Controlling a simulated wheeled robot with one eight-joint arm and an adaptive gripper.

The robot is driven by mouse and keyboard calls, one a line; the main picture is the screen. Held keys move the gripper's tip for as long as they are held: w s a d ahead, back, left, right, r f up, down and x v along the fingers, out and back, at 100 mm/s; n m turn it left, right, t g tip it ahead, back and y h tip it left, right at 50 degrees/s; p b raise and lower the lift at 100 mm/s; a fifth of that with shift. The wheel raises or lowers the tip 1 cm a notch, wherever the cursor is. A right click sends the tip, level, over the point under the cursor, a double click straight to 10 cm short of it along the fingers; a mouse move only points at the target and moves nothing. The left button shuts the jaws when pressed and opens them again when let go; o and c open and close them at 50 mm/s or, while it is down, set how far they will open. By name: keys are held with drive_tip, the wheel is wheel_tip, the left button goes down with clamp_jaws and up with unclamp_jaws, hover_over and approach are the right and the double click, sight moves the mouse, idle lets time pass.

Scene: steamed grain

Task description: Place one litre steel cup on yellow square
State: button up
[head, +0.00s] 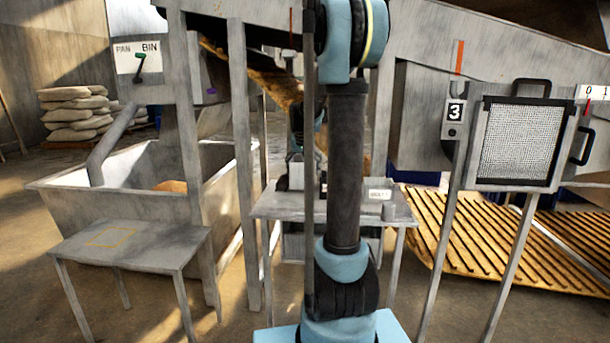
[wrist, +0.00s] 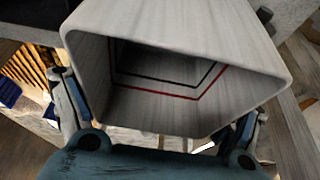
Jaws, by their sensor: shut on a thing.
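My gripper (wrist: 160,125) is shut on a grey steel cup (wrist: 215,60) in the wrist view, with a finger on either side. The cup has a wide squarish mouth facing the camera, with a red line and a black line around its inside. Its inside is shadowed and no grain shows in it. The yellow square (head: 110,238) is a thin outline on the small grey table (head: 160,246) at the left of the head view, and it is bare. In the head view my arm's column hides most of the gripper area, and the held cup cannot be made out clearly.
The pan bin trough (head: 60,190) stands behind the small table. Posts rise between the two tables. A mesh panel (head: 516,142) stands at right.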

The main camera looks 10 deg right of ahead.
drive_tip(key=shift+f, duration=0.9)
drive_tip(key=o, duration=1.3)
drive_tip(key=shift+s, duration=0.1)
drive_tip(key=shift+o, duration=0.2)
